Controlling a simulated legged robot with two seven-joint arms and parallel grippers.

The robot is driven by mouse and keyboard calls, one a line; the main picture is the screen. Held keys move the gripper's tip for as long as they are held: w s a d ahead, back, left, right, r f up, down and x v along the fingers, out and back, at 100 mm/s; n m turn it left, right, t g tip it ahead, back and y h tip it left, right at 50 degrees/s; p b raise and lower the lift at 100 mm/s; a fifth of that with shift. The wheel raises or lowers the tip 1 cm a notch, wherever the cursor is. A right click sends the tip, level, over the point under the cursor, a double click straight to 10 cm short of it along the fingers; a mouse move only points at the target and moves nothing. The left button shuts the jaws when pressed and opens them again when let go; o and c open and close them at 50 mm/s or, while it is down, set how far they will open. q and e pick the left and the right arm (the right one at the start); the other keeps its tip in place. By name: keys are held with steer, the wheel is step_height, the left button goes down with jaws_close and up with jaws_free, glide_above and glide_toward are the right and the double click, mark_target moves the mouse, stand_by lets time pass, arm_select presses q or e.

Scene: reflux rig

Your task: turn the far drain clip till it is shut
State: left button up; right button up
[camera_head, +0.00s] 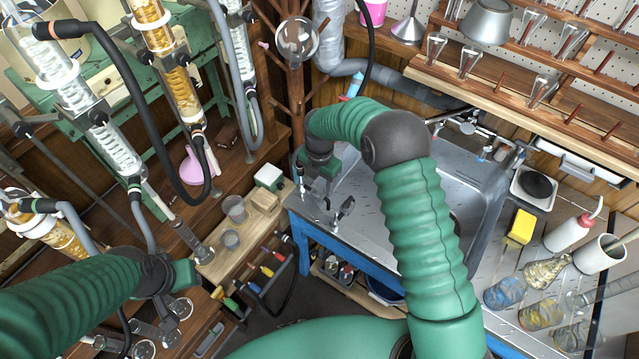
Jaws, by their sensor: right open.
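My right gripper (321,202) is open and points down over the left end of the steel sink (363,192), with nothing seen between its fingers. My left gripper (172,322) hangs at the lower left in front of glassware, and its jaw opening is not clear. The glass reflux rig stands at the upper left, with a coiled condenser (105,140), an amber packed column (178,85) and a grey hose (236,75). I cannot make out the far drain clip for certain. Neither gripper visibly touches the rig's glass columns.
A wooden block with beakers (236,208) stands between the grippers. A rack of coloured-handled tools (266,270) is below it. A yellow sponge (521,227), wash bottle (570,233) and flasks (505,293) stand at the right. A round flask (296,40) is on a wooden stand.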

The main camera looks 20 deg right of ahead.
steer(key=shift+w+a+f, duration=0.1)
steer(key=shift+a+f, duration=0.15)
steer(key=shift+a, duration=0.15)
steer(key=shift+d, duration=0.2)
steer(key=c, duration=0.9)
steer(key=shift+c, duration=1)
arm_select(q)
steer(key=shift+a, duration=0.3)
arm_select(e)
steer(key=shift+r, duration=0.1)
